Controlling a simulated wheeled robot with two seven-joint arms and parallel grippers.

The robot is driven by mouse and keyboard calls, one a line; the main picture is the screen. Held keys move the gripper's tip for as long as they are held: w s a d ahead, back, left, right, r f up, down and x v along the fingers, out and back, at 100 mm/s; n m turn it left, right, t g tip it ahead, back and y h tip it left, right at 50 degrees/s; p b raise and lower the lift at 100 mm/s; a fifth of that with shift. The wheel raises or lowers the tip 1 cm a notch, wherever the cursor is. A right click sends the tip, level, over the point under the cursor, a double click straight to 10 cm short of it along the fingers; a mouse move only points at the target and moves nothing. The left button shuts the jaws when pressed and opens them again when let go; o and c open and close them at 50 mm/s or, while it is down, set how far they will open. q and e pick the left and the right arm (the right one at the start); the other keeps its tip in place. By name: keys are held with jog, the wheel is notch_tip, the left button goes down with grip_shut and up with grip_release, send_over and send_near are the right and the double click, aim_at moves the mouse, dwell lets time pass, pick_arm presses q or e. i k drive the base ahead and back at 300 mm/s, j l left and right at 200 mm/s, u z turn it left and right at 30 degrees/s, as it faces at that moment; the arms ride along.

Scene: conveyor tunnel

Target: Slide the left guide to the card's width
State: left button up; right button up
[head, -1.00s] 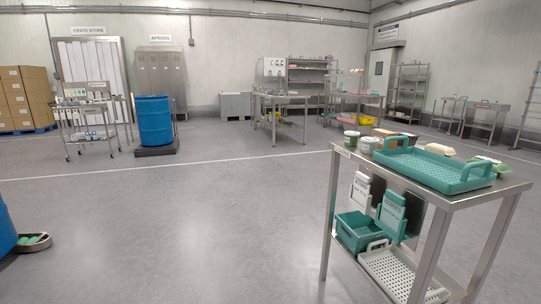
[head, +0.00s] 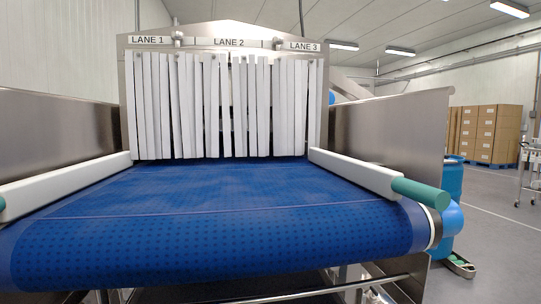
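The left guide (head: 70,184) is a white rail along the left edge of the blue conveyor belt (head: 220,220). A green end piece (head: 2,204) shows at its near end, cut by the picture's left edge. A matching right guide (head: 360,172) with a green cylindrical end (head: 420,194) runs along the belt's right side. The belt between the guides is bare. I see no card with a width on it. Neither of my grippers is in view.
White strip curtains (head: 225,105) hang across the tunnel mouth under signs for lanes 1, 2 and 3. Steel side walls (head: 55,135) flank the belt. A blue drum (head: 453,182), stacked cartons (head: 490,133) and open floor lie to the right.

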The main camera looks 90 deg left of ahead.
aim_at(18, 198)
jog(key=u, duration=1)
jog(key=k+j+u, duration=0.1)
jog(key=u, duration=0.85)
jog(key=j+u, duration=0.1)
jog(key=u, duration=0.9)
jog(key=j+u, duration=0.15)
jog(key=u, duration=0.35)
